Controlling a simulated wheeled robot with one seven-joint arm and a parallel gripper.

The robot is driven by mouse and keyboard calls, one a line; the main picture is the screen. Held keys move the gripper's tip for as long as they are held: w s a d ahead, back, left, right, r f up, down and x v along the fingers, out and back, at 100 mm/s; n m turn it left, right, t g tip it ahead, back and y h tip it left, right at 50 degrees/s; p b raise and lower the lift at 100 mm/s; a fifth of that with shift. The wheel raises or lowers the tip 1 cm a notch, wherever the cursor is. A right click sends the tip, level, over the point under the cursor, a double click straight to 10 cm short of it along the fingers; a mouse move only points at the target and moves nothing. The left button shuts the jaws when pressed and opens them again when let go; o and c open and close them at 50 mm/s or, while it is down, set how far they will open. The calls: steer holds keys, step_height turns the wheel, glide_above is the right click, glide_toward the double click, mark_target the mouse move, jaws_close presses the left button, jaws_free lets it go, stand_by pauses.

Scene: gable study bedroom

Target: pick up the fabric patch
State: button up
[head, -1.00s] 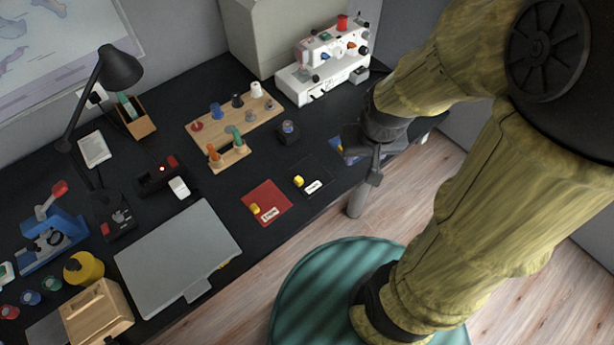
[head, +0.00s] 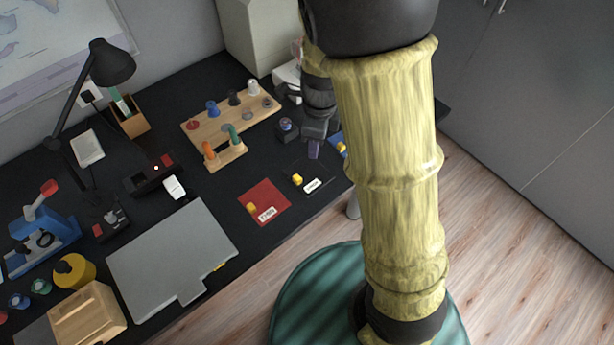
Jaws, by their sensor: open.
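Three flat square pieces that may be fabric patches lie in a row near the desk's front edge: a red one (head: 272,193), a black one (head: 316,173) and a blue one (head: 336,138). Each carries a small yellow item; the red and black ones show a white label. I cannot tell which is the fabric patch. My arm hides most of the blue one. My gripper (head: 315,150) is open, pointing down above the desk just behind the black piece and left of the blue one. Its fingertips are small and partly blurred together, with nothing visible between them.
A small dark block with a round top (head: 286,130) stands close left of my gripper. A wooden spool rack (head: 225,122) is farther left, and the sewing machine (head: 288,78) behind is mostly hidden by my arm. A grey closed laptop-like slab (head: 170,255) lies at front left.

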steer(key=w+a+m, duration=0.1)
steer(key=m, duration=0.1)
steer(key=a+f+m, duration=0.1)
steer(key=a+m, duration=0.1)
steer(key=m, duration=0.1)
steer(key=w+a+f+m+b, duration=0.1)
steer(key=m, duration=0.1)
steer(key=shift+w+a+f, duration=0.25)
steer(key=shift+w+a, duration=0.05)
steer(key=shift+a, duration=0.05)
steer(key=shift+f, duration=0.1)
steer(key=b, duration=0.2)
glide_above(297, 178)
steer(key=f, duration=1.1)
steer(key=shift+s+d+f, duration=0.1)
steer(key=shift+s+f, duration=0.1)
steer(key=shift+f, duration=0.35)
steer(key=f, duration=0.5)
steer(key=shift+w+f, duration=0.1)
steer(key=shift+w, duration=0.1)
